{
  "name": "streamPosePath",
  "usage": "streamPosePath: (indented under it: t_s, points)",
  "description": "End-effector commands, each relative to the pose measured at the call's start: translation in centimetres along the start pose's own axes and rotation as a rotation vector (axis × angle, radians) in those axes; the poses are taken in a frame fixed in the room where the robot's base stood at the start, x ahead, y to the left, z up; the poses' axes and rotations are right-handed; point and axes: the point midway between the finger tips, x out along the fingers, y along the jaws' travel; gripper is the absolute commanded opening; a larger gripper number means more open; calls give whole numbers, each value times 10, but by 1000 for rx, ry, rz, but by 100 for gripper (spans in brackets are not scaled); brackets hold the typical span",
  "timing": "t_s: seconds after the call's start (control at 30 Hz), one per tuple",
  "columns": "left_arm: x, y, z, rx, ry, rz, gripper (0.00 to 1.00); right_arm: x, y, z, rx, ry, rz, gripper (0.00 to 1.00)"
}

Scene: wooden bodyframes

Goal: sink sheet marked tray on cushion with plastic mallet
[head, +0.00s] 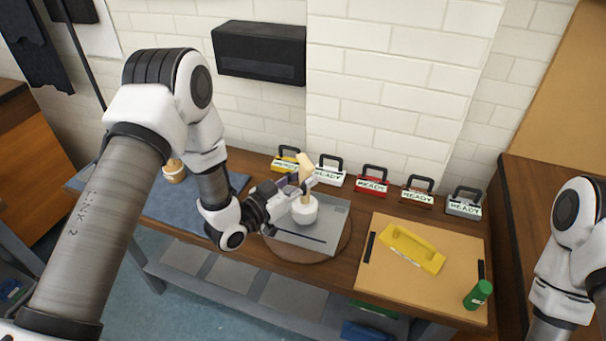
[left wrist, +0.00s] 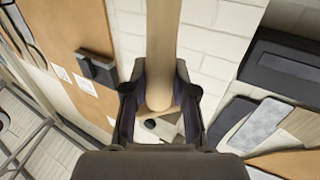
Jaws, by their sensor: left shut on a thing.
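My left gripper (head: 297,191) is shut on the wooden handle of the plastic mallet, which also fills the top of the left wrist view (left wrist: 163,45) between the fingers (left wrist: 160,98). The mallet's white head (head: 304,210) hangs down over the grey metal sheet (head: 328,230); I cannot tell whether it touches it. The sheet lies on a round brown cushion (head: 290,254), whose rim shows at the front and right. No marking on the sheet is readable. My right arm shows at the right edge, but its gripper is out of view.
Several toolbox-like carriers with READY cards, including a red one (head: 372,181), stand along the wall. A yellow tool (head: 412,248) lies on a tan board (head: 385,285), with a green bottle (head: 478,295) at its corner. A blue mat (head: 190,203) with a wooden-topped object (head: 174,171) is at left.

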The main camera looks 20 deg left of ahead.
Motion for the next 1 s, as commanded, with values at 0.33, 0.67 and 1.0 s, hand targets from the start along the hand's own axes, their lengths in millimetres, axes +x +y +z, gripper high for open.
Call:
streamPosePath:
  t_s: [0.33,0.67,1.0]
  points:
    - [1,0,-35,2,2,0,0,-24,0,0,0,1,0,40]
    - [2,0,-73,1,0,0,0,-46,0,0,0,1,0,40]
    - [0,2,-73,0,1,0,0,-45,0,0,0,1,0,40]
